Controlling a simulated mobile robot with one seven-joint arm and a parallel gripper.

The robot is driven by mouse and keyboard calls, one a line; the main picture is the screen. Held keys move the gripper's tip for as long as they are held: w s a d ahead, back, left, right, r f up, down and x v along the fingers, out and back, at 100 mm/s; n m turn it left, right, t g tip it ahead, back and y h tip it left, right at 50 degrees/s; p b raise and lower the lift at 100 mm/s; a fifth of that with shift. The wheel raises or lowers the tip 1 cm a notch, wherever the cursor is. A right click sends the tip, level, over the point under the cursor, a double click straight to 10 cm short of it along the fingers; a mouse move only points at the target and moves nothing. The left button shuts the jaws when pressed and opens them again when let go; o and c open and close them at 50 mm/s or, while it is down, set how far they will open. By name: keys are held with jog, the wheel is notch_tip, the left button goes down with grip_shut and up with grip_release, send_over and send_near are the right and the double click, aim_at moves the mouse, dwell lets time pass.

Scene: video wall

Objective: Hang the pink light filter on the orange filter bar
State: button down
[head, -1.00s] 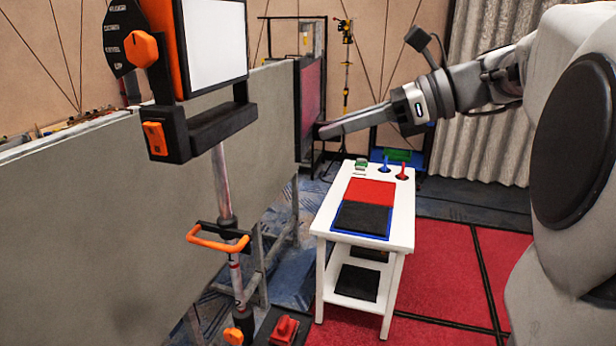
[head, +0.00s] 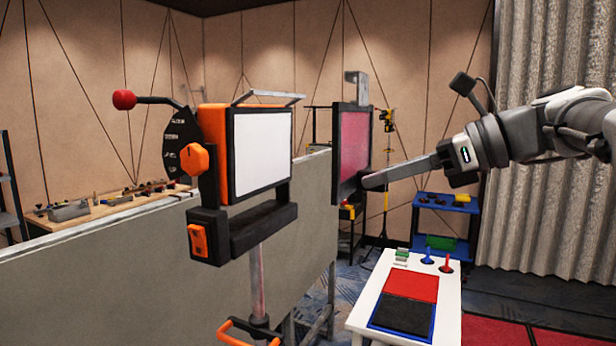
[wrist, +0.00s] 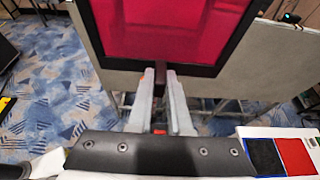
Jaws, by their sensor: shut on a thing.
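The pink light filter (head: 355,146) is a pink pane in a black frame with a grey hook on top, upright, right of the lamp in the head view. My gripper (head: 372,182) is shut on its lower edge; in the wrist view my gripper (wrist: 161,76) grips a dark tab below the pink filter (wrist: 165,28). The lamp has an orange housing (head: 214,125) and a white panel (head: 263,150). A grey bar (head: 268,98) runs along its top, apart from the filter; I cannot tell whether this is the orange filter bar.
A grey wall panel (head: 100,255) stands behind the lamp. A white cart (head: 440,328) with red and black pads is below my arm. A blue shelf (head: 447,215) stands farther back. An orange handle (head: 250,330) is on the lamp's stand.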

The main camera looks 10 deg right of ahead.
jog(key=w+a+f+b, duration=0.1)
jog(key=w+a+b, duration=0.3)
jog(key=w+a, duration=0.3)
jog(key=shift+a+f, duration=0.2)
jog(key=shift+a, duration=1.5)
jog(key=c, duration=0.8)
grip_release()
jog(key=shift+s, duration=0.1)
jog(key=shift+o, duration=0.2)
